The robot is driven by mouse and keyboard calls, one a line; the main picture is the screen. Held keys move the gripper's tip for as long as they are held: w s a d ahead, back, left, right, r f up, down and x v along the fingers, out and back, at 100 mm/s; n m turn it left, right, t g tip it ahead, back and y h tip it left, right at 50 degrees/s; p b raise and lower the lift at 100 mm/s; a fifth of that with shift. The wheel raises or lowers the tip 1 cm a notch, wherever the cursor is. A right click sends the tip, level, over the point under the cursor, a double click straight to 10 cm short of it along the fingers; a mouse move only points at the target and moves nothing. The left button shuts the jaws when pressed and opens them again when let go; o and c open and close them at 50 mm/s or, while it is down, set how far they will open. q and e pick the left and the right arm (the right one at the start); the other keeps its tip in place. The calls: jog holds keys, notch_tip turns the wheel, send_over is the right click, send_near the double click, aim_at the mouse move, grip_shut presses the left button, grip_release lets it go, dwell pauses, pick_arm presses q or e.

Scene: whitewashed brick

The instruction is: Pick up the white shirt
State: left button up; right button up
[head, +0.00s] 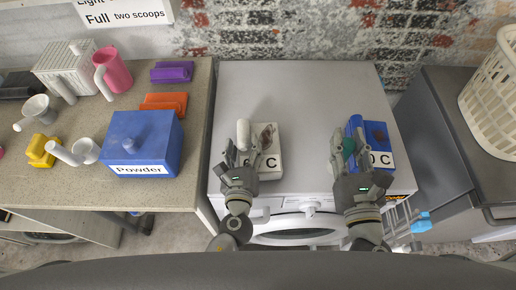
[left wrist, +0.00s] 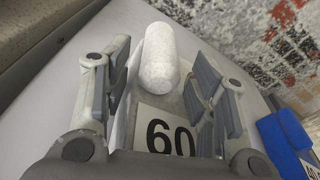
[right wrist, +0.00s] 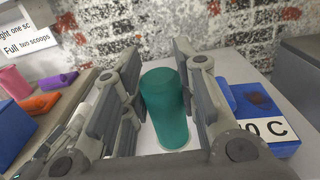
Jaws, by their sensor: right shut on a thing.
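The white shirt is a rolled white bundle (head: 243,134) at the left edge of the pale box labelled "60 C" (head: 271,165); it also shows in the left wrist view (left wrist: 159,58). My left gripper (head: 243,158) is open just in front of the bundle. In the left wrist view the fingers stand apart, with the bundle's near end between their tips and gaps on both sides. My right gripper (head: 350,152) is shut on a green rolled bundle (right wrist: 164,105), beside the blue box with a "0 C" label (head: 377,136).
Both boxes stand on a grey-white machine top (head: 310,90). The counter at left holds a blue "Powder" box (head: 144,140), an orange block (head: 165,102), a pink mug (head: 114,70) and cups. A white basket (head: 495,95) stands at right. The rear of the machine top is clear.

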pick_arm(q)
jog(key=shift+f, duration=0.1)
jog(key=c, duration=0.5)
jog(key=shift+s, duration=0.1)
